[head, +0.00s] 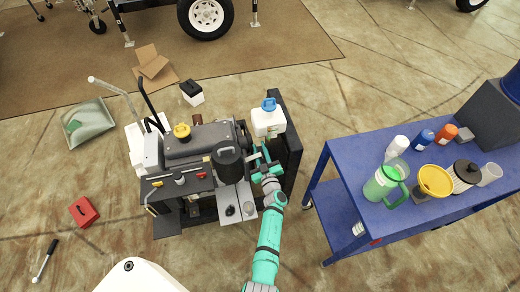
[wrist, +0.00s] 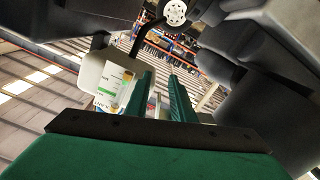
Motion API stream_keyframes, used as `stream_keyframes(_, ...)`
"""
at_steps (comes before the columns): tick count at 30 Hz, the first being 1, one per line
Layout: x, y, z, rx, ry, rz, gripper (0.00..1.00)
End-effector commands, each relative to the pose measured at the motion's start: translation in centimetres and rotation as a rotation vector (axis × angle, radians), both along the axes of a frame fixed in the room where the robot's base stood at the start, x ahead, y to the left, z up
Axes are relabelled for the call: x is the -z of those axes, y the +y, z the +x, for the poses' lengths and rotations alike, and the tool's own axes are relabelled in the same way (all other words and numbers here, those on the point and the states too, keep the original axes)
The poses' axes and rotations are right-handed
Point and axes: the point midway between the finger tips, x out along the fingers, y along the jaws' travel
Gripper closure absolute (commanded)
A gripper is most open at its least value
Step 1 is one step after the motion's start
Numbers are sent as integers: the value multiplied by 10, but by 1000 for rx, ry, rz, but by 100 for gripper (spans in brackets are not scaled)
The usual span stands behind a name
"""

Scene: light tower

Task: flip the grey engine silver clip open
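The grey engine (head: 195,140) stands left of my gripper in the head view, with a black round canister (head: 228,160) on its near right side. My gripper (head: 259,157) is at the engine's right side, close to this canister. In the wrist view my gripper (wrist: 160,78) shows two green fingers standing apart, with nothing clearly held between them. Large dark grey parts (wrist: 255,50) fill the right of that view, close to the fingers. I cannot clearly make out the silver clip in either view; a small pale piece beside the canister may be part of it.
A white jug with a blue cap (head: 268,122) stands just beyond my gripper, beside a black upright panel (head: 288,140). A blue cart (head: 345,150) with bottles and cups is on the right. A red box (head: 84,212) lies on the floor at left.

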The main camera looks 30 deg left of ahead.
Motion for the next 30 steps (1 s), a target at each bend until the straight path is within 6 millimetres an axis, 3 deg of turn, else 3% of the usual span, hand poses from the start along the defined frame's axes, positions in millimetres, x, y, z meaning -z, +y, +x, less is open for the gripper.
stream_keyframes(8,0,-18,-14,4,0,0,78)
stream_keyframes(21,0,-71,-64,2,0,0,78)
stream_keyframes(30,0,-80,-73,-1,0,0,78)
